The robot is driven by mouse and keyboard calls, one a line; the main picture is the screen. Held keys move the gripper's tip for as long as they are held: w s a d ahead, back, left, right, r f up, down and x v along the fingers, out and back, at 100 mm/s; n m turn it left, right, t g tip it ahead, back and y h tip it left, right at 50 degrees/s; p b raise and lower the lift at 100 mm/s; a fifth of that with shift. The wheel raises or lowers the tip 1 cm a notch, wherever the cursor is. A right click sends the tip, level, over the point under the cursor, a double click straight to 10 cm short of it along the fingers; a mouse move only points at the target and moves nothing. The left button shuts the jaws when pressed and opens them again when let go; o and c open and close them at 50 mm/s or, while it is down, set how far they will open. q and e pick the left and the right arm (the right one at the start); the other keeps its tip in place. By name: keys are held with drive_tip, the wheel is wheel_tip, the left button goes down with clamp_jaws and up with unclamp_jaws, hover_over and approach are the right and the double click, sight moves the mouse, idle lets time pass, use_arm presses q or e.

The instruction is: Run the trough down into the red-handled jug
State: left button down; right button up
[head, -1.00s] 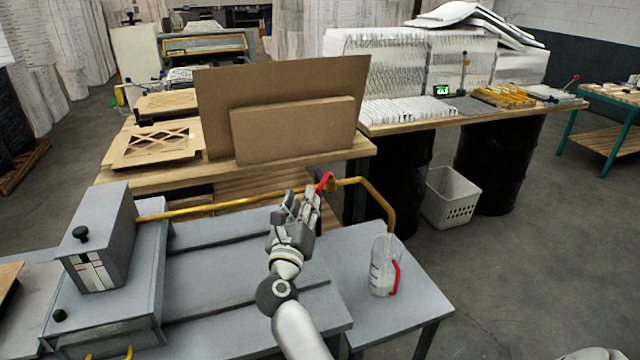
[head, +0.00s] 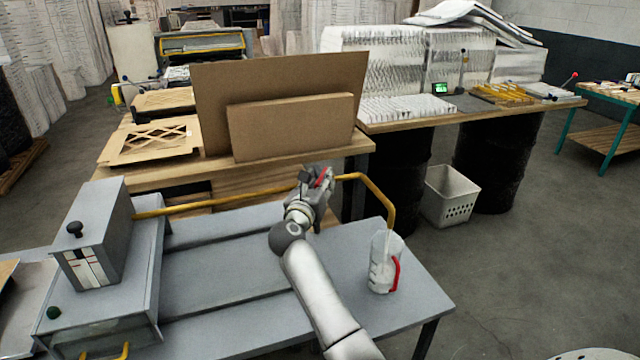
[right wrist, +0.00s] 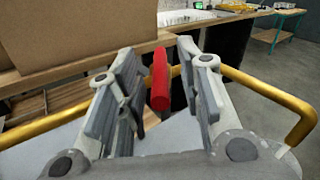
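My right gripper (head: 319,177) is at the red valve handle (head: 323,176) on the yellow pipe (head: 230,199). In the right wrist view, the red handle (right wrist: 160,80) stands between the two open fingers, with a gap visible on each side. The pipe runs from the grey machine (head: 97,235) and bends down over the clear jug (head: 379,272). The jug stands upright on the grey table under the spout, its red handle on the right. A thin pale line shows below the spout; I cannot tell whether it is liquid. The trough is not clearly distinguishable. My left gripper is out of view.
A wooden bench (head: 160,178) with a brown board (head: 280,95) and a cardboard box (head: 290,127) stands behind the pipe. A white basket (head: 450,196) is on the floor to the right. The grey table (head: 345,255) is clear around the jug.

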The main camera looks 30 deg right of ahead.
drive_tip(key=shift+w+d, duration=0.2)
clamp_jaws()
idle(0.4)
